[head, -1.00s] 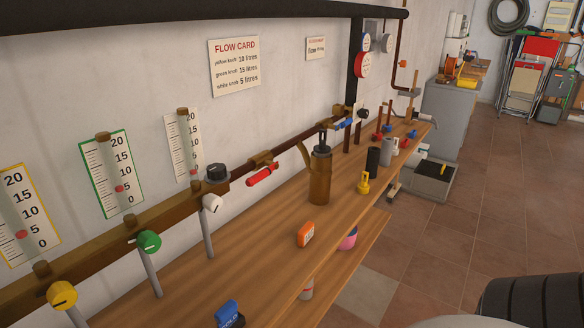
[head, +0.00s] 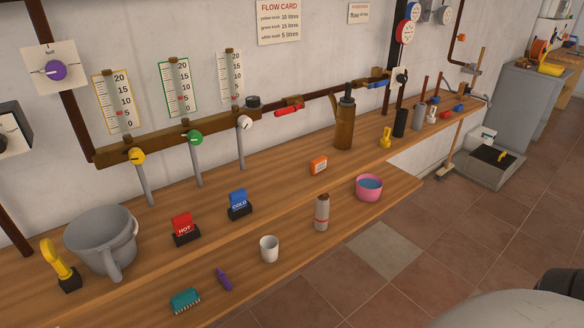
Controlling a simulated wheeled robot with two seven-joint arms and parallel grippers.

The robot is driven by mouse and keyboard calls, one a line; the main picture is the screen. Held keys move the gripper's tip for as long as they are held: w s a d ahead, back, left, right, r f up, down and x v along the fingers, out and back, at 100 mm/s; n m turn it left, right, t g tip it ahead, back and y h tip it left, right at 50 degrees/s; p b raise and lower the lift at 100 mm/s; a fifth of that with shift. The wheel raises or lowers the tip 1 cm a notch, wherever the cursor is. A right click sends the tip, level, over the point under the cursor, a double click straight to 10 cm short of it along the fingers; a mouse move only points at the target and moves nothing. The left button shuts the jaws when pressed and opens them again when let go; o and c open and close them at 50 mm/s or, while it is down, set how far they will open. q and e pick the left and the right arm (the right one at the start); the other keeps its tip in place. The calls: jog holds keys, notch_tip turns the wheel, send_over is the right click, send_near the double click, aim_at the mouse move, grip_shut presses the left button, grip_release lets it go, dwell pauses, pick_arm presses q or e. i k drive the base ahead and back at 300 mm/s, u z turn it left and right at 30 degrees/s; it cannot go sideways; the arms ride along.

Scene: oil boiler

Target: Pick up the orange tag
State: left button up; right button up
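The orange tag (head: 318,166) is a small orange block with a white face panel. It stands on the upper wooden shelf (head: 275,188), near its front edge and right of the middle of the head view. Nothing touches it. A pink bowl (head: 369,188) is to its right and lower, and a brown can (head: 344,125) stands behind it to the right. Neither of my grippers is in the head view.
On the upper shelf are a blue COLD tag (head: 239,204), a red HOT tag (head: 184,228) and a large grey pot (head: 101,240). The lower shelf holds a white cup (head: 269,249) and a cylindrical bottle (head: 321,212). Tiled floor (head: 470,235) lies open to the right.

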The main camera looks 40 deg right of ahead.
aim_at(318, 165)
jog(key=u, duration=0.7)
jog(key=i, duration=0.75)
jog(key=z, duration=2.5)
jog(key=i, duration=0.5)
jog(key=z, duration=0.1)
jog(key=k, duration=0.5)
jog(key=u, duration=1.65)
jog(key=k, duration=0.6)
jog(key=z, duration=0.65)
jog(key=i, duration=0.45)
jog(key=u, duration=0.05)
